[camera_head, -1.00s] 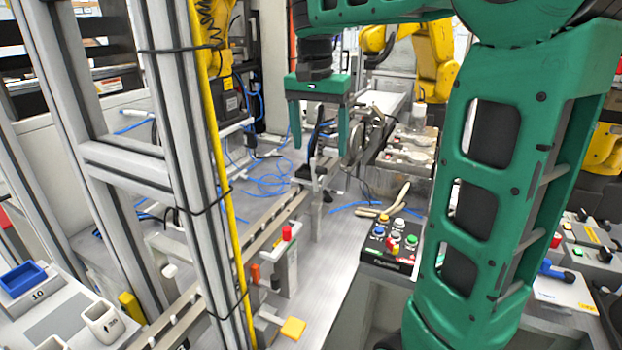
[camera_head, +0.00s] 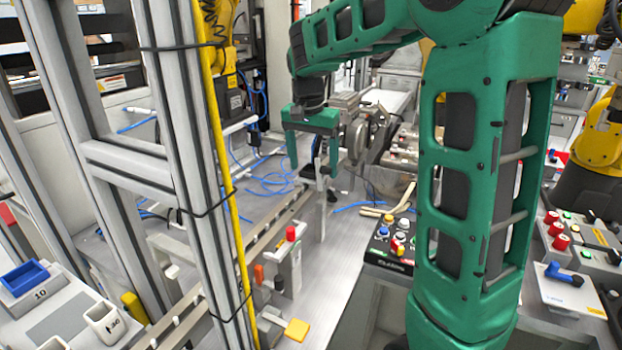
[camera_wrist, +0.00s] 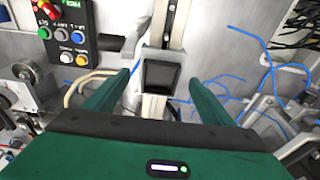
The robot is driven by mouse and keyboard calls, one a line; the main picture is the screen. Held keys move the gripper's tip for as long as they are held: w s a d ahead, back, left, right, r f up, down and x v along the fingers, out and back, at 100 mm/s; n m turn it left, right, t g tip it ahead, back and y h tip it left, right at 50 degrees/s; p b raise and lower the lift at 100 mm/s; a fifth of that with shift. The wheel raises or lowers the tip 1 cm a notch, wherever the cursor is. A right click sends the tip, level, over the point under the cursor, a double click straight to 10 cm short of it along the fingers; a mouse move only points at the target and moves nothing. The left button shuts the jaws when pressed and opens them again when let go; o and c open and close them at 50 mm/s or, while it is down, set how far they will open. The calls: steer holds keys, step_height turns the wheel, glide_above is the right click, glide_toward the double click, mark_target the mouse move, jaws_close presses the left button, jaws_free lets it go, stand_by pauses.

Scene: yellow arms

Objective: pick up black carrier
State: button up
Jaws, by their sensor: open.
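The black carrier (camera_wrist: 160,75) shows in the wrist view as a dark square block in a grey frame on a light rail. It lies between the lines of my two fingers, a little beyond their tips. My gripper (camera_head: 314,167) is green and points down over the far end of the conveyor rail in the head view. In the wrist view my gripper (camera_wrist: 160,80) is open, with one finger on each side of the carrier and nothing held. I cannot tell how much height separates the fingertips from the carrier.
A black button panel (camera_head: 393,243) stands right of the rail; it also shows in the wrist view (camera_wrist: 72,35). Blue hoses (camera_wrist: 267,60) lie on the grey bench. A metal frame post (camera_head: 185,130) stands at left, with a red-topped post (camera_head: 291,234) nearer along the rail.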

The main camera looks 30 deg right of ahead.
steer(key=shift+w+d+f, duration=0.15)
steer(key=shift+f, duration=1.2)
steer(key=shift+c, duration=0.7)
steer(key=c, duration=1.3)
steer(key=shift+o, duration=0.2)
steer(key=shift+r, duration=0.1)
